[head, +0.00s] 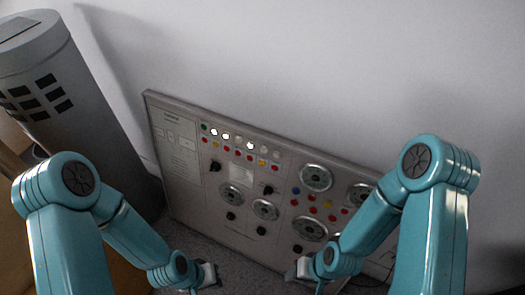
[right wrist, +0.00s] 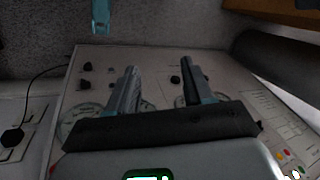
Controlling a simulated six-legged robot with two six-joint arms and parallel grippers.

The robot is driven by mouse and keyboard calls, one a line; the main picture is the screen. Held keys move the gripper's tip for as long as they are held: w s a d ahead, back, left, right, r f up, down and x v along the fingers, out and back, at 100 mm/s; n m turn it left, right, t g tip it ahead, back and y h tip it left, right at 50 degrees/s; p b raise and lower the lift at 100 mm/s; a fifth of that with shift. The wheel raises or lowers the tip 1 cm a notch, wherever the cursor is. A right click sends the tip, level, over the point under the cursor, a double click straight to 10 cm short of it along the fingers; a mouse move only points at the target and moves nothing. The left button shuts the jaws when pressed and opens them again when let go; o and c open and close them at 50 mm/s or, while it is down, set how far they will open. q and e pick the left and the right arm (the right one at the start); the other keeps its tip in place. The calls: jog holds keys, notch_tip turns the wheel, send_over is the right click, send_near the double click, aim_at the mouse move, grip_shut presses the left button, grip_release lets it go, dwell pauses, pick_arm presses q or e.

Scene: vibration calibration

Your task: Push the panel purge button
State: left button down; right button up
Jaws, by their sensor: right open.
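The grey control panel (head: 187,190) leans at a tilt near the wall in the head view. It carries rows of small coloured buttons (head: 232,150), a second cluster of red, blue and yellow buttons (head: 318,206), black knobs and round dials. The labels are too small to read, so I cannot tell which is the purge button. My right gripper (head: 302,270) is low in front of the panel's lower right part. In the right wrist view my right gripper (right wrist: 160,88) is open and empty, fingers apart over the panel face (right wrist: 228,82). My left gripper (head: 207,274) is low, below the panel's lower left; its jaws are unclear.
A grey cylinder (head: 45,85) with dark square openings stands left of the panel. A pale wall (head: 330,70) is behind. Grey floor (head: 240,277) shows between my grippers. In the right wrist view a black cable (right wrist: 35,90) runs beside the panel to a black plug-like piece.

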grip_shut()
dwell(1.5)
